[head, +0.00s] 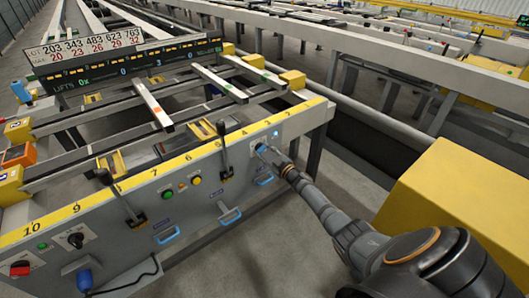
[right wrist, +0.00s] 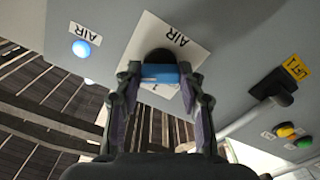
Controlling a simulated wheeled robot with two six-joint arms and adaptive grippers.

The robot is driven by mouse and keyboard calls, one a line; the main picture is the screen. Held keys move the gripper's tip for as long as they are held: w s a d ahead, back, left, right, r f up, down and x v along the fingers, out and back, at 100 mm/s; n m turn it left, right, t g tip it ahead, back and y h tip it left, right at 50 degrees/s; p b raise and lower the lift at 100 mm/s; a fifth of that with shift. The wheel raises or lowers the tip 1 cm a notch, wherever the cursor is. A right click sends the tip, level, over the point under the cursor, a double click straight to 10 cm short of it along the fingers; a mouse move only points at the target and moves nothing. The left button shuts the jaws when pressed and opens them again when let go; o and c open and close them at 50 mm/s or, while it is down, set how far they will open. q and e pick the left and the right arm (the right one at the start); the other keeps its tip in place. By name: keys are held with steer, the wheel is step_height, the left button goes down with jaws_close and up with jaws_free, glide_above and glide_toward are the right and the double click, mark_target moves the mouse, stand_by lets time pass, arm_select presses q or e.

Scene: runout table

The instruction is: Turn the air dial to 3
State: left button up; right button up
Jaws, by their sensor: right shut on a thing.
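The air dial (right wrist: 160,73) has a dark round body and a blue grip bar. It sits on a white plate (right wrist: 183,38) marked AIR, turned upside down in the right wrist view. My right gripper (right wrist: 160,90) is shut on the blue bar, one finger on each side. In the head view my right gripper (head: 274,159) reaches the dial at the right end of the grey panel (head: 205,195). The numbers on the dial plate are mostly hidden by the gripper, so the setting cannot be read. My left gripper is in neither view.
A blue lamp (right wrist: 81,48) is beside the dial. A black lever (head: 223,145) stands up from the panel left of the dial; green (head: 196,180) and yellow buttons lie further left. Blue handles (head: 230,216) stick out below. A yellow block (head: 460,190) stands at right.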

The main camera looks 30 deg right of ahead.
steer(key=shift+f, duration=0.1)
steer(key=o, duration=1.2)
steer(key=shift+c, duration=0.2)
steer(key=s+d, duration=0.1)
steer(key=s, duration=1.1)
